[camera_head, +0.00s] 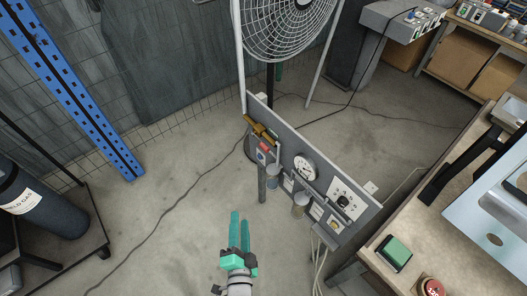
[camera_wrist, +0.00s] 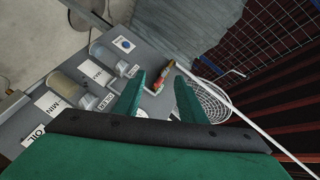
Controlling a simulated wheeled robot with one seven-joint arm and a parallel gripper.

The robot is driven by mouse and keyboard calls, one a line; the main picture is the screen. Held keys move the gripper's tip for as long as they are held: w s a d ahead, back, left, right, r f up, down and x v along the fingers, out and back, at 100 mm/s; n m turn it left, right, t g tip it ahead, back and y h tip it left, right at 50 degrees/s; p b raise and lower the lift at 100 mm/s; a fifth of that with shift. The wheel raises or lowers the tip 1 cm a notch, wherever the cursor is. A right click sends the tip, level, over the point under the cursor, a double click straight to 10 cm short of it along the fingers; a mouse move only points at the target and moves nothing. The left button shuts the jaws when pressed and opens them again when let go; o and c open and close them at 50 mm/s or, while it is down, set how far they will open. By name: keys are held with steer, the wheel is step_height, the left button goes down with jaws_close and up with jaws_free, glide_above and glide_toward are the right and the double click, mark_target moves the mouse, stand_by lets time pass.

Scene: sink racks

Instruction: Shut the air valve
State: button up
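In the wrist view the valve (camera_wrist: 163,77) shows small, red and yellow, in line with the gap between my fingertips. My gripper (camera_head: 239,214) has green fingers and is empty. It is in front of the panel, apart from the valve in the head view. In the wrist view the fingers (camera_wrist: 160,80) stand apart with a clear gap. The handle's exact angle is too small to tell.
The panel carries a round gauge (camera_head: 304,168), cylindrical bowls and labels. A large caged fan (camera_head: 286,25) stands behind it. A workbench (camera_head: 440,215) is at the right, a gas cylinder (camera_head: 38,205) on a cart at the left. The floor left of the panel is mostly clear, with a cable.

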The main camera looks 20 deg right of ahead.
steer(key=w+d+r+m+h, duration=0.1)
steer(key=w+d+m, duration=0.35)
steer(key=w, duration=0.25)
steer(key=m+h, duration=0.1)
steer(key=m, duration=0.3)
glide_toward(264, 150)
steer(key=x, duration=0.9)
steer(key=shift+w+f+g+h, duration=0.2)
steer(key=shift+g+h, duration=0.1)
steer(key=shift+h, duration=0.1)
steer(key=shift+d, duration=0.1)
jaws_close()
